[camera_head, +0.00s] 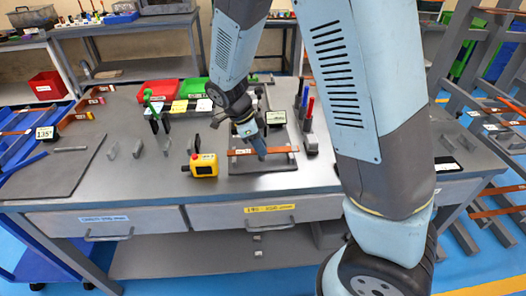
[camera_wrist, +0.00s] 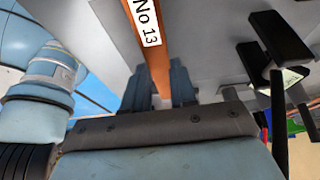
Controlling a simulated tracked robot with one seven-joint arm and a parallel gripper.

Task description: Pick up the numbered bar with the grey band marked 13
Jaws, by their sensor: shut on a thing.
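The copper-coloured bar (camera_wrist: 145,22) shows in the wrist view with a white label reading "No 13". It runs between the two fingers of my gripper (camera_wrist: 160,84), which is shut on it. A grey band cannot be made out. In the head view the bar (camera_head: 282,149) lies roughly level across my gripper (camera_head: 260,152), above the dark base plate (camera_head: 265,168) on the workbench. Its pale label is left of the fingers. The fingers cover part of the bar. I cannot tell whether the bar touches the fixture beneath.
A yellow control box (camera_head: 203,165) stands left of the plate. A small display (camera_head: 275,117) is behind it, and red and blue-handled tools (camera_head: 308,112) stand to the right. Red (camera_head: 158,92) and green (camera_head: 193,88) bins are at the back. A dark mat (camera_head: 50,170) lies left.

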